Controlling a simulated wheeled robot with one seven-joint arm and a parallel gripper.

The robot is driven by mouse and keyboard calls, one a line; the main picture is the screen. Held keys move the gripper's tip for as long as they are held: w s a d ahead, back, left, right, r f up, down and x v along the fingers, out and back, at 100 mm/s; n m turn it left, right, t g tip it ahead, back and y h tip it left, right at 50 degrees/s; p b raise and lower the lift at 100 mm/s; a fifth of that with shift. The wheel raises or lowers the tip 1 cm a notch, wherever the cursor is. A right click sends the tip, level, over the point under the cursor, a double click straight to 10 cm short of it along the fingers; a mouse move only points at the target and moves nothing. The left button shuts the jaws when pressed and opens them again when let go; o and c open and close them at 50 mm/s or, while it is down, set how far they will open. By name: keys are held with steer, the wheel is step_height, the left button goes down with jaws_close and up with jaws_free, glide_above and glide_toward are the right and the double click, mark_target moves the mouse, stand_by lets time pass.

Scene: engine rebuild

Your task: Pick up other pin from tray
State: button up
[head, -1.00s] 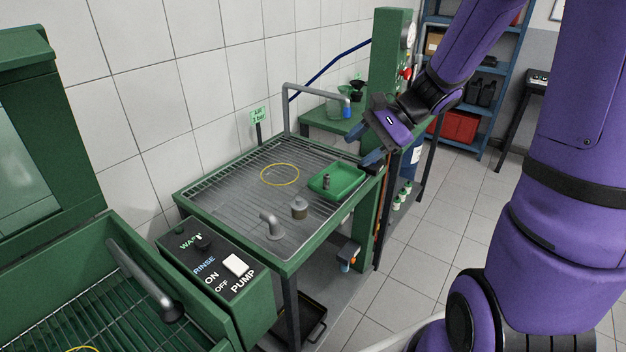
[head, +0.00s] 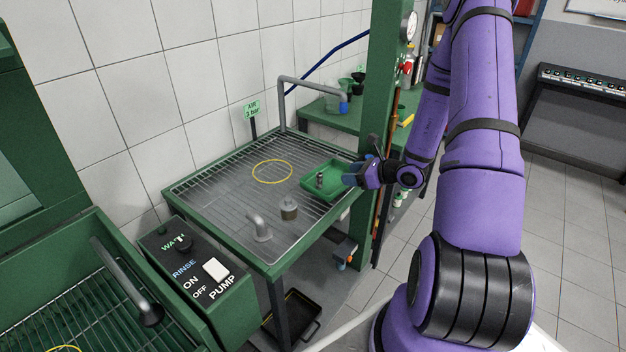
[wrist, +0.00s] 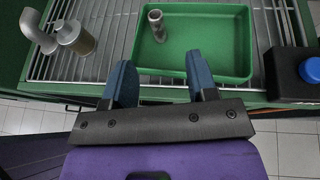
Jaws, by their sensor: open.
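The green tray (head: 331,192) stands on the grated bench top, near its right edge. A small grey metal pin (head: 320,180) stands upright in the tray. In the wrist view the pin (wrist: 156,26) shows toward the left side of the tray (wrist: 215,50). My gripper (head: 352,176) is at the tray's right edge in the head view. In the wrist view my gripper (wrist: 163,80) has its two blue fingers apart, with nothing between them. The fingertips reach over the tray's near rim, and the pin is beyond them, slightly left of the middle.
A small cylindrical part (head: 288,209) and a bent grey pipe (head: 259,228) stand left of the tray. A yellow ring (head: 272,172) lies on the grate (head: 225,187). A green post (head: 383,90) rises just behind my gripper. A black block with a blue knob (wrist: 311,70) sits right of the tray.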

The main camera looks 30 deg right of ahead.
mark_target(321, 174)
steer(key=x, duration=0.5)
steer(key=shift+w+f, duration=0.1)
steer(key=shift+a+r+x, duration=0.1)
steer(key=shift+a+x, duration=0.1)
steer(key=shift+x, duration=1.2)
steer(key=shift+a+r+x, duration=0.15)
steer(key=shift+x, duration=1.3)
jaws_close()
